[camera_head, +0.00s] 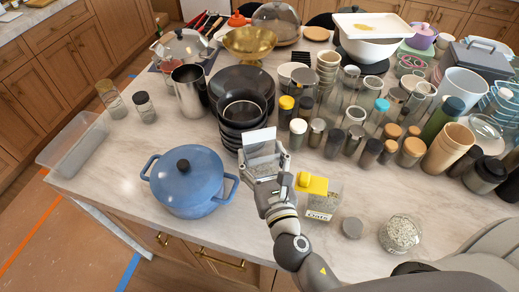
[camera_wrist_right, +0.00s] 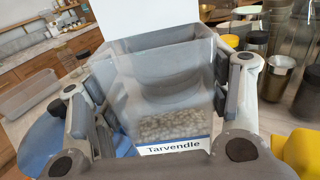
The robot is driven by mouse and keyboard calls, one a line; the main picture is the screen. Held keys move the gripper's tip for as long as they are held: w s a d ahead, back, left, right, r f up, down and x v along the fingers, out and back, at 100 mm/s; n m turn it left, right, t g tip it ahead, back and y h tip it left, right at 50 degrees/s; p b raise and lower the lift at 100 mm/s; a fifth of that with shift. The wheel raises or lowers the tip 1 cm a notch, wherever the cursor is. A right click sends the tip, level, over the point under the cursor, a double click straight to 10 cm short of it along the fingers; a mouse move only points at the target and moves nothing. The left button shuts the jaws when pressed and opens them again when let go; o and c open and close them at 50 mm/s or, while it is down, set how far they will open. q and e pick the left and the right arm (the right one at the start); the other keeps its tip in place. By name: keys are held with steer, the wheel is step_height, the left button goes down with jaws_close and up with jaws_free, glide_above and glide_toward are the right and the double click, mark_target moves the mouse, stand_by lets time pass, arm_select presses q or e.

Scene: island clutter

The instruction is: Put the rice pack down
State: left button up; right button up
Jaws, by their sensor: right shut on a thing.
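The rice pack (camera_head: 261,141) is a clear pack with a white top. In the right wrist view the rice pack (camera_wrist_right: 172,126) shows pale grains low inside and a white label reading "Tarvendle". My right gripper (camera_head: 265,163) is shut on it, one finger on each side; the fingers also show in the right wrist view (camera_wrist_right: 160,95). The pack is upright or nearly so, in front of the stacked dark bowls. I cannot tell whether its base touches the counter. My left gripper is not in view.
A blue lidded pot (camera_head: 187,182) stands left of the pack, dark bowls (camera_head: 243,108) behind it. A yellow-lidded oats box (camera_head: 322,202), a small grey lid (camera_head: 352,228) and a grain jar (camera_head: 400,234) stand to the right.

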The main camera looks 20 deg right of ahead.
mark_target(264, 177)
steer(key=shift+s+r, duration=0.25)
steer(key=shift+s, duration=0.3)
steer(key=shift+w+f, duration=0.2)
steer(key=shift+f, duration=0.05)
steer(key=shift+f+b, duration=0.75)
steer(key=shift+f, duration=0.1)
steer(key=shift+f+b, duration=0.35)
step_height(264, 177, down, 2)
steer(key=shift+f+b, duration=0.1)
steer(key=shift+b, duration=0.8)
steer(key=shift+f+b, duration=0.55)
steer(key=shift+f, duration=0.05)
steer(key=shift+f+b, duration=0.75)
steer(key=shift+f, duration=0.1)
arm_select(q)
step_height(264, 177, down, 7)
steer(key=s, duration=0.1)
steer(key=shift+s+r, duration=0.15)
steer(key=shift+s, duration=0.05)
